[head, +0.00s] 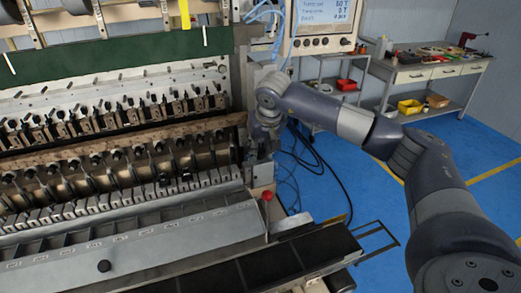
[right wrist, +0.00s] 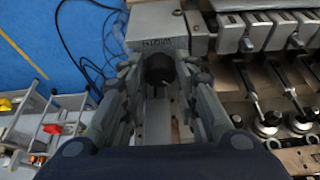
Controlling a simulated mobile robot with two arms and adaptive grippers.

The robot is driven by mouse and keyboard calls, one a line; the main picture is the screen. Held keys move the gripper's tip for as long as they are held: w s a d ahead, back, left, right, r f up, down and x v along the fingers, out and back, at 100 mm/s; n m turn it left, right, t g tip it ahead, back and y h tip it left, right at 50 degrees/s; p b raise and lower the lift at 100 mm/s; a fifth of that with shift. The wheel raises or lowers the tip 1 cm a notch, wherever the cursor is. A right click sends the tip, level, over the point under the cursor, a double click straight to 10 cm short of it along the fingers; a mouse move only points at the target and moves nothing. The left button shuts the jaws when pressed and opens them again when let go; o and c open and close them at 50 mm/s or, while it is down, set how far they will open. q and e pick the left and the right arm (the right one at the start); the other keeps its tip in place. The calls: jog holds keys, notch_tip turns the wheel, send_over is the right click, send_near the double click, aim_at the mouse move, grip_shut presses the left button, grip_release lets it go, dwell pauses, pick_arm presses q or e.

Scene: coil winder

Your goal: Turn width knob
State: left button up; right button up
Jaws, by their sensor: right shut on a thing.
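The width knob (right wrist: 159,67) is a dark round knob in the right wrist view, below a grey block with a small upside-down label (right wrist: 157,43). My right gripper (right wrist: 160,80) has its fingers on both sides of the knob and is shut on it. In the head view my right gripper (head: 262,135) is at the right end of the coil winder (head: 130,150). The knob cannot be made out there behind the gripper. My left gripper is not in view.
A red-topped knob (head: 267,197) stands at the machine's front right corner. A control screen (head: 323,14) hangs above. Cables (head: 310,150) lie on the blue floor. A workbench with drawers (head: 430,72) and bins stands at the back right.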

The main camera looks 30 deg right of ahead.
jog(key=o, duration=1)
jog(key=v, duration=1.2)
